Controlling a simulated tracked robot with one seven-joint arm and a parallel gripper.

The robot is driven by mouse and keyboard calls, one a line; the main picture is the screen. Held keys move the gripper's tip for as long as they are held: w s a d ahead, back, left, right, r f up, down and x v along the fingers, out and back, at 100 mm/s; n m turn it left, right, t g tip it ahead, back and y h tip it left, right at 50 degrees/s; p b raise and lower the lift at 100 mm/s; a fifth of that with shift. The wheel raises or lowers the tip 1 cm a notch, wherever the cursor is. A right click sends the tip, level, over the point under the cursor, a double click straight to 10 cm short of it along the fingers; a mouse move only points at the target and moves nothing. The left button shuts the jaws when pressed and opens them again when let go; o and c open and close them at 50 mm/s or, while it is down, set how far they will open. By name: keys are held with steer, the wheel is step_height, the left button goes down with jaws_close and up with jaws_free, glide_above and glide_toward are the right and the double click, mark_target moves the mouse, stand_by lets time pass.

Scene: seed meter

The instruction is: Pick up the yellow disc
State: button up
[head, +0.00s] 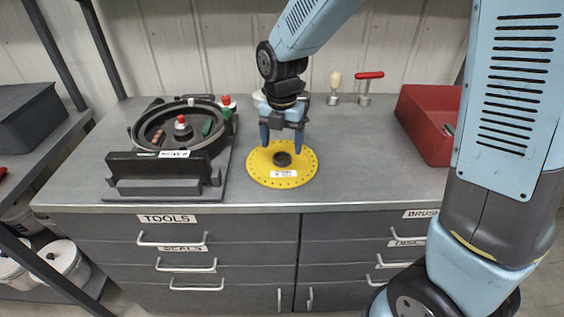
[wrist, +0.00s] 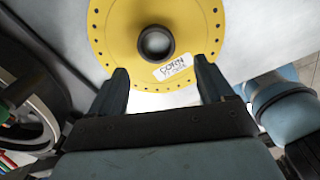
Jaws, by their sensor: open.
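The yellow disc (head: 265,174) lies flat on the grey workbench, close to its front edge. It has a ring of small holes near its rim, a dark raised hub (head: 282,159) in the middle and a white label. In the wrist view the disc (wrist: 115,35) fills the top, and its label reads CORN. My gripper (head: 283,143) points down over the disc's back part, behind the hub. In the wrist view my gripper (wrist: 160,78) has its two fingers apart with nothing between them. Whether the fingertips touch the disc I cannot tell.
A round black seed meter housing (head: 135,130) with a label stands left of the disc. A red bin (head: 425,140) is at the right. A red-handled tool (head: 367,88) and a cream-knobbed tool (head: 335,82) stand behind. The bench between disc and bin is clear.

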mark_target(281, 154)
steer(key=f, duration=0.3)
steer(key=shift+w+f, duration=0.3)
steer(key=shift+f, duration=0.8)
steer(key=c, duration=1.1)
steer(key=shift+r, duration=0.1)
